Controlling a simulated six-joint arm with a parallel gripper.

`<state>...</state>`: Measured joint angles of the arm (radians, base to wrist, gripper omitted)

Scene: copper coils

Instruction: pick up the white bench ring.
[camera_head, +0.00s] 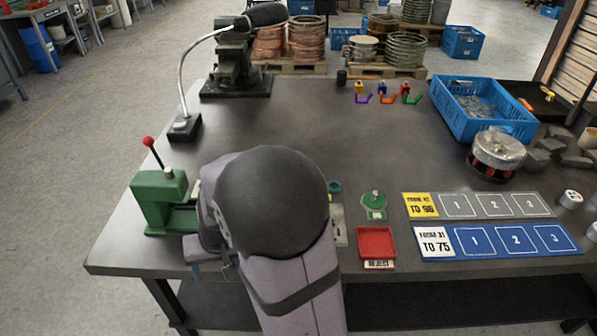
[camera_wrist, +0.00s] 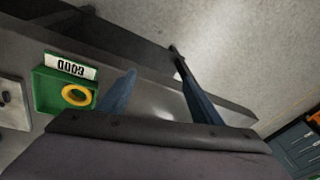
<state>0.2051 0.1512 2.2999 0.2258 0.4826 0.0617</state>
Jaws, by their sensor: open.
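I cannot make out a white bench ring for certain in either view. My gripper (camera_wrist: 158,80) is open, its two blue-grey fingers apart over the dark bench edge, with nothing visible held between them. A yellow ring (camera_wrist: 77,95) lies in a green tray (camera_wrist: 42,88) labelled GOOD, left of the fingers in the wrist view. A pale bright patch shows on the bench between the fingers, low by the gripper body; I cannot tell whether it is glare or an object. In the head view my arm covers the front-left bench, hiding the green tray.
A green press (camera_head: 158,200) with a red-knobbed lever stands at left. A red reject tray (camera_head: 377,243), a green round device (camera_head: 374,198), and yellow and blue numbered cards (camera_head: 500,240) lie right. A blue crate (camera_head: 484,110) stands behind. The middle bench is clear.

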